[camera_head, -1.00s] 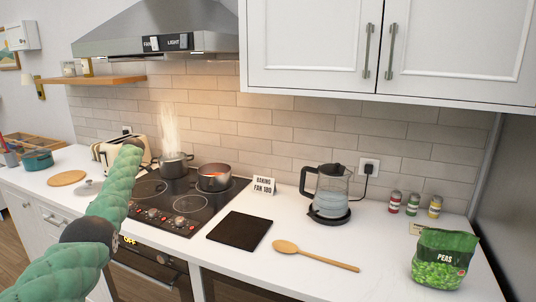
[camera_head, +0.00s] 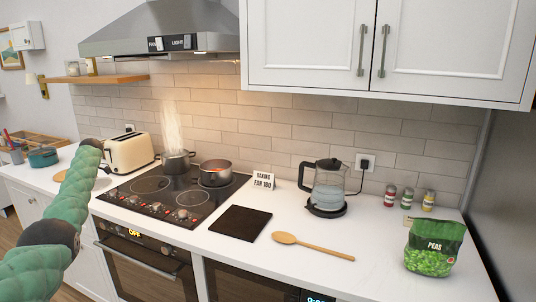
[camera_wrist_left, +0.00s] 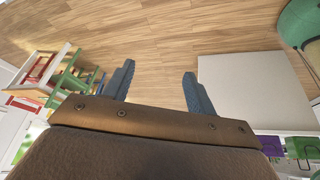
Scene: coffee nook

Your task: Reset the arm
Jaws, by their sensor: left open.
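My left arm comes in at the left edge of the head view, in green padding, and rises in front of the counter's left part. Its gripper does not show in the head view. In the left wrist view my left gripper (camera_wrist_left: 156,88) is open, with two blue-grey fingers apart and nothing between them. Wooden floor (camera_wrist_left: 160,35) lies beyond the fingers. My right arm and gripper are not in view.
The counter holds a toaster (camera_head: 130,153), a steaming pot (camera_head: 177,162), a second pot (camera_head: 215,173), a black board (camera_head: 240,222), a wooden spoon (camera_head: 315,247), a kettle (camera_head: 328,187) and a peas bag (camera_head: 434,247). A white surface (camera_wrist_left: 255,90) is right of the fingers.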

